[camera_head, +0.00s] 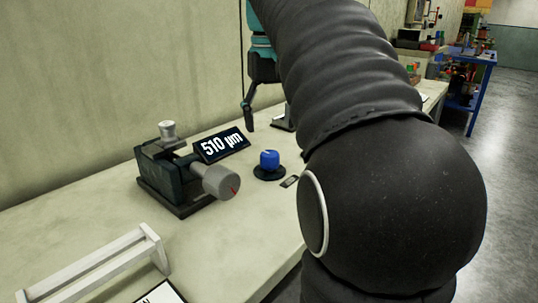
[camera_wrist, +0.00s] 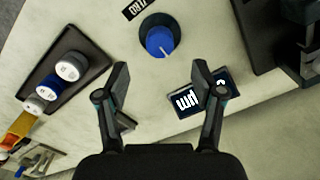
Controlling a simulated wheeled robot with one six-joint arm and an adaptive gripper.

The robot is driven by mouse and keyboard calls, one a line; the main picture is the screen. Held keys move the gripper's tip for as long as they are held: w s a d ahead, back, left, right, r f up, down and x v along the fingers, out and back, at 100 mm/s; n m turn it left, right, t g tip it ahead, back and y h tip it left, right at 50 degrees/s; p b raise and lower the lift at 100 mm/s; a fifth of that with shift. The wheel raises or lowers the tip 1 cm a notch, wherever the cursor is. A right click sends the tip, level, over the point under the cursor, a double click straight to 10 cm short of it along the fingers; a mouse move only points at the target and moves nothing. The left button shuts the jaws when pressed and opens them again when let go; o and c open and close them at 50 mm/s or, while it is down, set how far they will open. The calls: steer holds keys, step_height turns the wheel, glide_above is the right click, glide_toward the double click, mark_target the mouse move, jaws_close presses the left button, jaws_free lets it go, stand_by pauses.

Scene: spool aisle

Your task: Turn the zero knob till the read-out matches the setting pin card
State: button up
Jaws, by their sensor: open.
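The blue zero knob (camera_head: 269,158) stands on a round black base on the bench; in the wrist view the knob (camera_wrist: 160,41) lies beyond my fingertips. The tilted black read-out (camera_head: 222,145) shows 510 µm; in the wrist view a finger partly covers it (camera_wrist: 186,101). My gripper (camera_wrist: 160,75) is open and empty, its fingers apart and clear of the knob. In the head view one finger shows above the bench and my arm hides the rest. A white card with a dark border (camera_head: 162,293) is cut off at the bottom edge; its text cannot be read.
A dark gauge block with a grey drum (camera_head: 220,182) bearing a red mark stands left of the knob. A small dark label (camera_head: 290,181) lies beside the knob. A white rack (camera_head: 95,264) is at front left. A tray (camera_wrist: 88,85) holds several capped pots.

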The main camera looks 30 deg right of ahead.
mark_target(270, 154)
step_height(270, 154, down, 7)
steer(key=shift+f+b, duration=0.1)
steer(key=shift+b, duration=0.55)
steer(key=c, duration=1.1)
